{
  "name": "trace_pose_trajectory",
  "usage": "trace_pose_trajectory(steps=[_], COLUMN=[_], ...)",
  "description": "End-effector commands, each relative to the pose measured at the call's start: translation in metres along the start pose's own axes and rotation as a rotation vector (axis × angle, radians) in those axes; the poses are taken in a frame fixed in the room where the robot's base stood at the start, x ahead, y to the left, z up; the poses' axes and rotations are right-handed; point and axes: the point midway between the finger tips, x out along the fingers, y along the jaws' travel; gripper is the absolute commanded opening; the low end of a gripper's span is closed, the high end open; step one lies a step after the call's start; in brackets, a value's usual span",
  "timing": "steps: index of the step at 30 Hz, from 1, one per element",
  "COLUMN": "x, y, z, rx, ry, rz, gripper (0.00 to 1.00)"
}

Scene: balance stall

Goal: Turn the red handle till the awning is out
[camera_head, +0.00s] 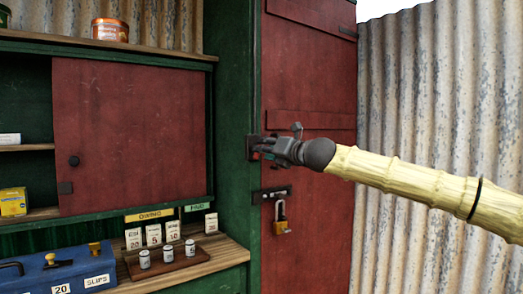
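My gripper (272,150) is at a dark bracket (252,148) on the edge of the green post, beside the red door. Its fingers overlap the bracket in the picture and hide most of what is there. A small bit of red shows by the fingertips, perhaps part of the red handle; its shape and angle are hidden. I cannot tell whether the fingers are open or closed around it, or touching it. The awning is not in view.
The red door (310,200) has a hasp with a brass padlock (281,227) below my gripper. A counter (222,250) at lower left bears a weight rack (140,270) and a blue box (30,280). Corrugated metal (430,100) stands at right.

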Motion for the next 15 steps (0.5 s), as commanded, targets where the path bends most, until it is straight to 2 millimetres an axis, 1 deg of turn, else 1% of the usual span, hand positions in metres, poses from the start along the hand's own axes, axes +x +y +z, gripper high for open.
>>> trace_pose_trajectory(steps=[1, 9, 15], x=[-0.009, -0.052, -0.073], y=[0.0, -0.001, -0.001], z=[0.0, 0.001, 0.001], rx=[-0.001, 0.0, 0.0], ry=[-0.001, -0.001, -0.001], rz=[0.001, -0.001, 0.0], gripper=[0.38, 0.38, 0.38])
